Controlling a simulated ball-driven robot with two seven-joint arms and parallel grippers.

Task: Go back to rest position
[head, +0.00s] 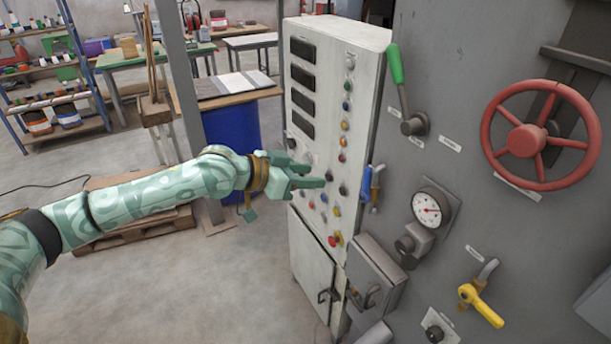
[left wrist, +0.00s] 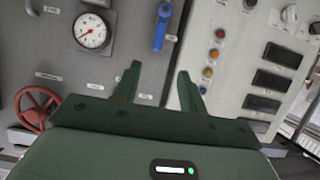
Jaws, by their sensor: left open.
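My left arm reaches in from the left in the head view. Its left gripper (head: 316,176) is open and empty in front of the white control cabinet (head: 352,50), near the lower rows of buttons. In the left wrist view the two fingers of the left gripper (left wrist: 160,85) stand apart with nothing between them. Beyond them are the cabinet face and the grey machine panel. Whether a fingertip touches the cabinet cannot be told. My right gripper is in neither view.
The grey panel carries a green lever (head: 396,64), a red handwheel (head: 547,135), a gauge (head: 430,209), a blue handle (head: 367,184) and a yellow handle (head: 484,305). A blue barrel (head: 231,135) and pallet (head: 140,235) stand behind my arm. Open floor (head: 200,290) lies below it.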

